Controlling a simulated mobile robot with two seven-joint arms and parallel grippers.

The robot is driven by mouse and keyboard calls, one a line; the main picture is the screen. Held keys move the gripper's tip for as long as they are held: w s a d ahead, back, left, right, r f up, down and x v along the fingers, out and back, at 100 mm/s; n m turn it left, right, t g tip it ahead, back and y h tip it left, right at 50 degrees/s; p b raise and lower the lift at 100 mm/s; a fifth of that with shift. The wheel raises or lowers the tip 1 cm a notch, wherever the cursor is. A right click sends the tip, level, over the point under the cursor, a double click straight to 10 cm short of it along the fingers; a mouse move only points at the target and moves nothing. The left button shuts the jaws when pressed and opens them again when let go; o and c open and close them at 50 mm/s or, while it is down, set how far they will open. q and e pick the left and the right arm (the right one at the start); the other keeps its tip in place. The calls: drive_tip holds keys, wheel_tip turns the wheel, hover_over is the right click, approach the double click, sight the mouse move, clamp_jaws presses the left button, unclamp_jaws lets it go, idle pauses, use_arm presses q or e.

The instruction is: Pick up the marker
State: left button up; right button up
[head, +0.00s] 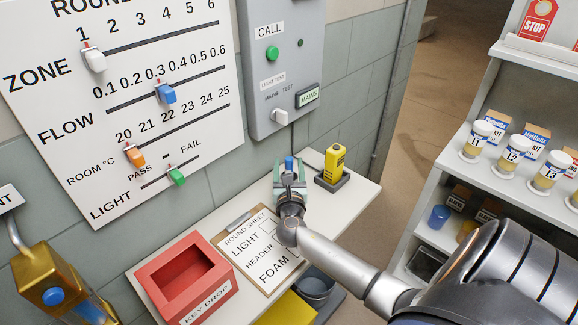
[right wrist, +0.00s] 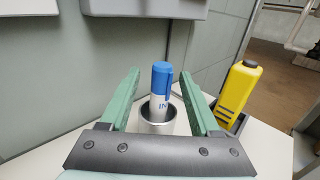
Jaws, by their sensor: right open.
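The marker (right wrist: 161,85) has a blue cap and a white body with blue lettering. It stands upright in a grey metal cup (right wrist: 157,122) in the right wrist view. In the head view its blue cap (head: 289,163) shows just beyond my right gripper. My right gripper (head: 290,177) is open. In the right wrist view its two green fingers (right wrist: 162,90) stand on either side of the marker, with gaps to both. The marker's lower end is hidden in the cup. My left gripper is not in view.
A yellow device (head: 334,163) in a dark holder stands right of the cup. A clipboard (head: 262,245) and a red key drop box (head: 184,277) lie nearer on the white shelf. A wall board with sliders (head: 130,100) and a grey call panel (head: 283,60) are behind.

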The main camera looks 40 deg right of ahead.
drive_tip(key=x, duration=0.3)
drive_tip(key=shift+w+d+f, duration=0.15)
drive_tip(key=shift+d, duration=0.05)
clamp_jaws()
idle(0.4)
